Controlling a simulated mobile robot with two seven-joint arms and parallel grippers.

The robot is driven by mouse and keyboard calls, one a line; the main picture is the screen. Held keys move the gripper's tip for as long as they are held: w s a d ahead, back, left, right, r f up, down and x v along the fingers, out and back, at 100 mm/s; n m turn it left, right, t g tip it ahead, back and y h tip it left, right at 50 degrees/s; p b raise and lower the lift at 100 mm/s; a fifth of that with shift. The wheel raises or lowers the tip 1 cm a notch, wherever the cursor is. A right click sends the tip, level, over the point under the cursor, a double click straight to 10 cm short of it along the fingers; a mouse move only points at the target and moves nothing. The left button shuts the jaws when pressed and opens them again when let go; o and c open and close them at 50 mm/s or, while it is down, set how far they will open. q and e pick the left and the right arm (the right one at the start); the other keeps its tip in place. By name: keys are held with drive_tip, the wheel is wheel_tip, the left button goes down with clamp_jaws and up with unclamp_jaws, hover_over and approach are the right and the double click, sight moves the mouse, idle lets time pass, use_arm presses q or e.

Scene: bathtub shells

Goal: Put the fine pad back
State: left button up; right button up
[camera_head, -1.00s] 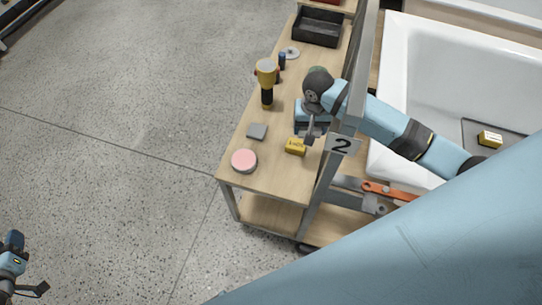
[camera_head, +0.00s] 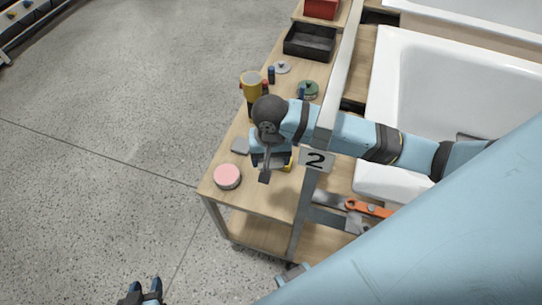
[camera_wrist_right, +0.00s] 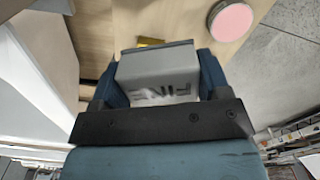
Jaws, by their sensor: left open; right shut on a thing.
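The fine pad is a grey block (camera_wrist_right: 160,80) with "FINE" on its face, upside down in the right wrist view. My right gripper (camera_wrist_right: 158,92) is shut on it, with a blue finger on each side. In the head view my right gripper (camera_head: 268,165) is over the front part of the wooden bench (camera_head: 265,205). A flat grey piece (camera_head: 240,146) lies on the bench to its left. A yellow block (camera_head: 289,163) is partly hidden behind the gripper and also shows in the wrist view (camera_wrist_right: 150,42). My left gripper (camera_head: 143,290) is open and empty over the floor.
A pink round pad (camera_head: 227,176) lies near the bench's front left corner. A yellow-topped tool (camera_head: 251,85), a black tray (camera_head: 309,42) and small items stand further back.

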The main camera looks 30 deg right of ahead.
drive_tip(key=b, duration=0.2)
hover_over(271, 193)
wheel_tip(271, 193, down, 14)
drive_tip(key=shift+r, duration=0.2)
wheel_tip(271, 193, down, 4)
drive_tip(key=shift+f, duration=0.25)
drive_tip(key=shift+s+f, duration=0.1)
drive_tip(key=o, duration=1)
drive_tip(key=shift+f, duration=0.1)
drive_tip(key=shift+c, duration=0.2)
